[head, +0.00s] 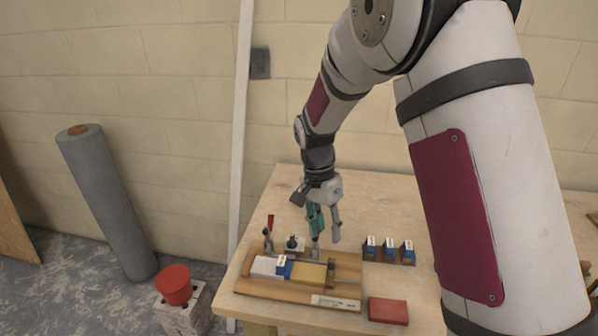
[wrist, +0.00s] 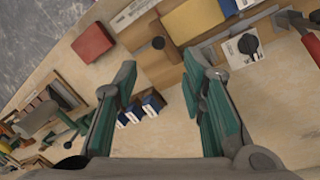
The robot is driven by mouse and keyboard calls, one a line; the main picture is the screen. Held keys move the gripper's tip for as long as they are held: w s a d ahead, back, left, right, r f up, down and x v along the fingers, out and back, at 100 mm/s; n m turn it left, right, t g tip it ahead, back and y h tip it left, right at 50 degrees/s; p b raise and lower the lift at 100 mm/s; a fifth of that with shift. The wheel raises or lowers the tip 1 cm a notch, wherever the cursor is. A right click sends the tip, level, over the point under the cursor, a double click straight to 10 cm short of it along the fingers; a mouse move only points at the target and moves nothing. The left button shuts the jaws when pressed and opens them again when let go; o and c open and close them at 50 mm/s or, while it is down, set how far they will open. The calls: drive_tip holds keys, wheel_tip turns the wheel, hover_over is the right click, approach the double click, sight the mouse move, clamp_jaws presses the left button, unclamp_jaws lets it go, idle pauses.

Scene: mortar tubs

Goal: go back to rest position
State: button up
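My gripper (head: 324,234) is over the wooden table (head: 390,190), just behind the wooden fixture board (head: 345,290). In the wrist view its two green-padded fingers (wrist: 160,68) are spread apart, with nothing between them. On the board lie a white block (head: 265,266), a yellow block (head: 309,275) and a small blue tub (head: 282,266) with a white label between them. The yellow block also shows in the wrist view (wrist: 190,20).
A red block (head: 388,310) lies at the table's front. A red-handled clamp (head: 269,236) and a black knob on a white plate (head: 294,243) stand behind the board. A grey roll (head: 105,205) leans on the wall. A red bucket (head: 174,284) sits on a block left of the table.

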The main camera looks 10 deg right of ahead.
drive_tip(key=s+d+r+n+t, duration=0.1)
drive_tip(key=s+r, duration=0.1)
drive_tip(key=r, duration=0.3)
drive_tip(key=s+d+r+n+t, duration=0.1)
drive_tip(key=s+r+n, duration=0.15)
drive_tip(key=r, duration=0.35)
drive_tip(key=s+d+r+n+t, duration=0.1)
drive_tip(key=s+r+n, duration=0.1)
drive_tip(key=s, duration=0.4)
drive_tip(key=s+d+r+n+t+y, duration=0.1)
drive_tip(key=s+r+n+t, duration=0.1)
drive_tip(key=s+r, duration=0.3)
drive_tip(key=s+d+r+n+t, duration=0.1)
drive_tip(key=s+r+n+t, duration=0.1)
drive_tip(key=s, duration=0.7)
drive_tip(key=shift+d+r+n, duration=0.15)
drive_tip(key=shift+r+n, duration=0.3)
drive_tip(key=shift+r, duration=0.5)
drive_tip(key=shift+s, duration=0.1)
